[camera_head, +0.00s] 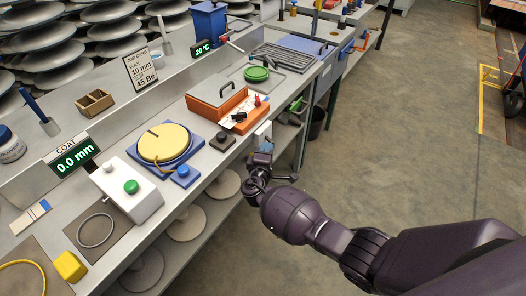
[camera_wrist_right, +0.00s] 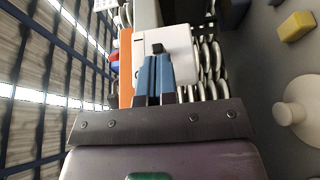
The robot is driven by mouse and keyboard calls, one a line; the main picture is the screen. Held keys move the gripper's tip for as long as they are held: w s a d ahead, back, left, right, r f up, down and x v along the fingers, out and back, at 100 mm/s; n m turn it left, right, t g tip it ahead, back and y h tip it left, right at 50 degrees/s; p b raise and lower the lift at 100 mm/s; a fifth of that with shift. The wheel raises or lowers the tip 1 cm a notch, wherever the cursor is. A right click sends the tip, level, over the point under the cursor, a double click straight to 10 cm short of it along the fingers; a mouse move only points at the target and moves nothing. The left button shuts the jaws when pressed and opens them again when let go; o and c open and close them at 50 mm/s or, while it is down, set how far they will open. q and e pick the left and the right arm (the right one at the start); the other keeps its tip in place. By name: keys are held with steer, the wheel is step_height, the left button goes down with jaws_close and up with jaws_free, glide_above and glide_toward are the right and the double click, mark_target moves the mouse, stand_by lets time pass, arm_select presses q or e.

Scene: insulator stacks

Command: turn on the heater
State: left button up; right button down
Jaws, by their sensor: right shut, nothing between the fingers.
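A white switch box (camera_head: 263,134) with a dark switch (camera_wrist_right: 157,47) is at the front edge of the bench. Its white face (camera_wrist_right: 181,45) fills the upper middle of the right wrist view. My right gripper (camera_head: 262,160) is in front of the bench edge, just below that box. Its two blue fingers (camera_wrist_right: 154,76) are together, empty, and point at the switch. I cannot tell whether they touch it. An orange unit with a grey lid (camera_head: 216,91) stands on the bench behind the box. A temperature display (camera_head: 203,48) reads 20 °C. My left gripper is not in view.
On the bench are a yellow disc (camera_head: 164,142) on a blue base, a white box with a green button (camera_head: 131,187), and a small black knob block (camera_head: 222,141). Discs lie on the lower shelf (camera_head: 187,222). The floor (camera_head: 400,110) at right is clear.

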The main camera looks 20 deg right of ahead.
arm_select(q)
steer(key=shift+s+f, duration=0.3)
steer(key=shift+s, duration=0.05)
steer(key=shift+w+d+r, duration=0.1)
arm_select(e)
steer(key=shift+d+n+y, duration=0.15)
steer(key=shift+n+y, duration=0.15)
